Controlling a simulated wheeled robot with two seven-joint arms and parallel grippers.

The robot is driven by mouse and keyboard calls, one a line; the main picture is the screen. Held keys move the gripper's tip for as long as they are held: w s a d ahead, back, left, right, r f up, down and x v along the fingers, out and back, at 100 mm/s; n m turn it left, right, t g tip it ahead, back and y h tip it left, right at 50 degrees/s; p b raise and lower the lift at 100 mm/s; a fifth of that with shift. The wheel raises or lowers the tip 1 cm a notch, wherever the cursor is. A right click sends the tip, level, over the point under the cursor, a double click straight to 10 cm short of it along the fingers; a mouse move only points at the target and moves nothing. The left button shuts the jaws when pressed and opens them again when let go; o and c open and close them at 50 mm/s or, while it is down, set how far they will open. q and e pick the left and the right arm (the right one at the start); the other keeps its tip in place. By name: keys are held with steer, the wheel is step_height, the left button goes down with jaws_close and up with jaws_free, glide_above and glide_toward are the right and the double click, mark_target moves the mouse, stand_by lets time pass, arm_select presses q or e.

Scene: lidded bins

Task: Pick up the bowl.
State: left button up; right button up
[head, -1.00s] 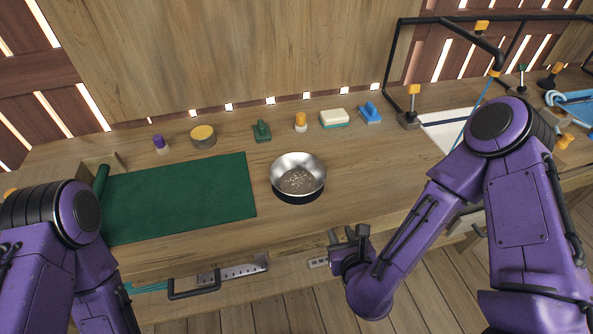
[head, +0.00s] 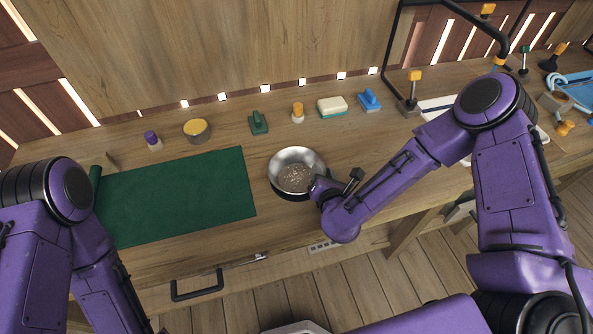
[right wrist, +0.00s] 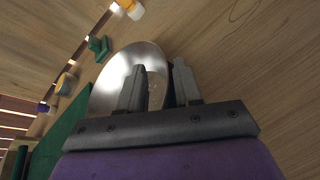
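The bowl (head: 291,156) is a round metal bowl with a shiny inside wall, a speckled brownish bottom and a dark outside. It stands upright on the wooden bench, right of the green mat. My right gripper (head: 338,182) is at the bowl's right front rim in the head view. In the right wrist view its two fingers (right wrist: 158,85) are apart, one over the bowl's inside (right wrist: 118,68) and one beyond its rim. Whether they touch the wall I cannot tell. My left gripper is out of view; only my left arm shows.
The green mat (head: 180,195) lies left of the bowl. Along the back stand a purple-topped piece (head: 152,140), a yellow-topped tin (head: 196,130), a green tool (head: 258,123), an orange-topped piece (head: 298,112), a sponge (head: 332,106) and a blue tool (head: 369,99). A black handle (head: 197,288) is at the front.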

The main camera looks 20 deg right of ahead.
steer(key=shift+x, duration=0.8)
jaws_close()
steer(key=shift+r, duration=0.15)
